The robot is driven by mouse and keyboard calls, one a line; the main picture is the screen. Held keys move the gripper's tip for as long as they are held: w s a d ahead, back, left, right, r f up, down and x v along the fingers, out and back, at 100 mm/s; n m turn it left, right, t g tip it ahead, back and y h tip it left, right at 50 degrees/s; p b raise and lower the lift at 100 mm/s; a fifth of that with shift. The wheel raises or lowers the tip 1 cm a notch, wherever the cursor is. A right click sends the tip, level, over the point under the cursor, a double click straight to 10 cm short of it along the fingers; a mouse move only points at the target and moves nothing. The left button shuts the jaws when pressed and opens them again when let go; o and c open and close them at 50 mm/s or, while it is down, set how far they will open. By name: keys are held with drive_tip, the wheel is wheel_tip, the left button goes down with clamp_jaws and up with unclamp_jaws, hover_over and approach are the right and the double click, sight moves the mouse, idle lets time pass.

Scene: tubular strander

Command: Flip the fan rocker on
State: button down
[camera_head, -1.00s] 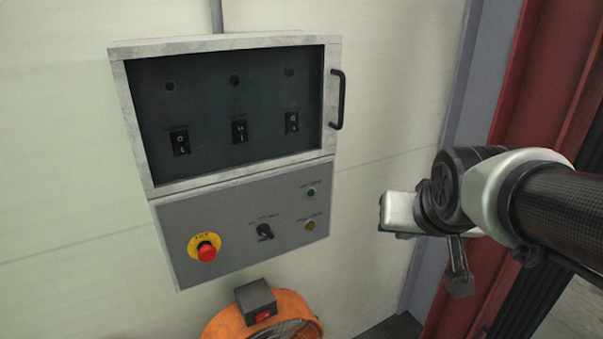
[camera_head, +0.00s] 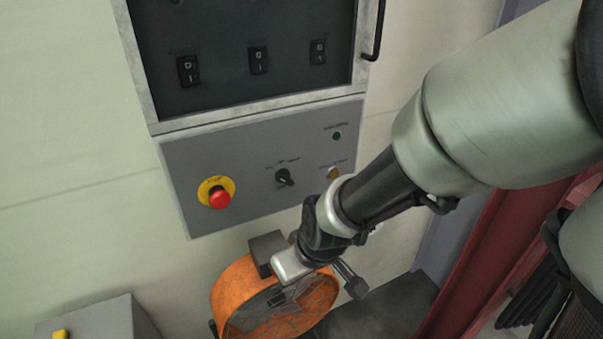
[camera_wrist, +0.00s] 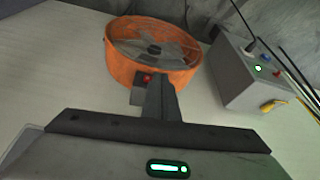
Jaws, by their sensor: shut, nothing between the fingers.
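The orange drum fan (camera_head: 232,291) stands below the control panel, with a dark grey switch box (camera_head: 265,246) on its top. In the wrist view the fan (camera_wrist: 122,72) is upper centre. The red fan rocker (camera_wrist: 147,79) shows on its switch box (camera_wrist: 136,97), just left of my fingertips. My gripper (camera_wrist: 160,82) is shut and empty, with its tips close beside the rocker. I cannot tell whether they touch it. In the head view my wrist covers the rocker and part of the box. Which way the rocker is tipped is too small to tell.
The wall panel above the fan carries a red emergency stop (camera_head: 219,198), a black selector knob (camera_head: 284,177) and several black rockers behind a framed window. A grey box with a yellow button (camera_head: 60,334) stands lower left. A red column (camera_head: 480,270) is at right.

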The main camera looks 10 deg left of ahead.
drive_tip(key=w+a+f+b, duration=0.5)
drive_tip(key=w+f+b, duration=0.1)
drive_tip(key=f, duration=0.3)
drive_tip(key=shift+b, duration=0.75)
drive_tip(key=shift+f, duration=0.15)
